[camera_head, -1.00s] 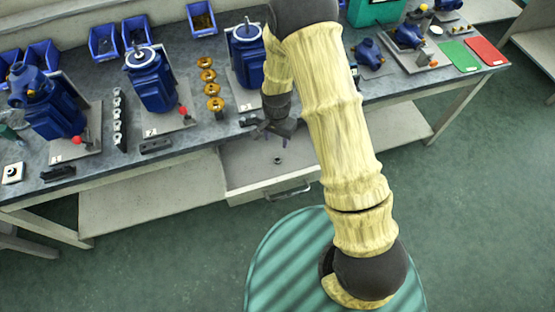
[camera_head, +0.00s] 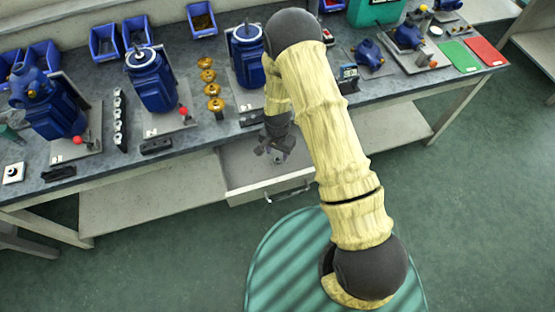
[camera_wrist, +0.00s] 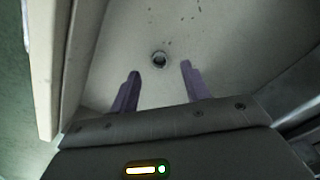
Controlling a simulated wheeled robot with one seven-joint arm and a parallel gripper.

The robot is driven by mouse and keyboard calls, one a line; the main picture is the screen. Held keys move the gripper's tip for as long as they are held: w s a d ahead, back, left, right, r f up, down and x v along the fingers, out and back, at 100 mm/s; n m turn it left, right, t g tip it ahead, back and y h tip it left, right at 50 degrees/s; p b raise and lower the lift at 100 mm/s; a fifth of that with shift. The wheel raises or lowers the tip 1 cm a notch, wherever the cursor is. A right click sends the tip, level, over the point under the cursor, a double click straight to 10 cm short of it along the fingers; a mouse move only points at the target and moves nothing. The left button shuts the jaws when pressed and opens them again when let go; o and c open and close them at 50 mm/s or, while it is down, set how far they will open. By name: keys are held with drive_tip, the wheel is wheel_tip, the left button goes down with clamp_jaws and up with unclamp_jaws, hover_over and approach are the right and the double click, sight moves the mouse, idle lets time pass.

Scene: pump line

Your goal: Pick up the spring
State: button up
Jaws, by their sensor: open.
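My gripper (camera_head: 270,153) hangs over the drawer, pointing down. In the wrist view my gripper (camera_wrist: 160,68) has its two fingers apart with nothing between them.
The drawer's side wall (camera_wrist: 47,60) rises close on the left in the wrist view. Above the drawer, the bench holds blue pumps (camera_head: 152,80), brass parts (camera_head: 208,76) and blue bins (camera_head: 201,18). A green mat (camera_head: 458,55) and a red mat (camera_head: 487,51) lie at the right.

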sight(278, 160)
wheel_tip(278, 160, down, 4)
drive_tip(key=shift+r, duration=0.15)
idle(0.5)
clamp_jaws()
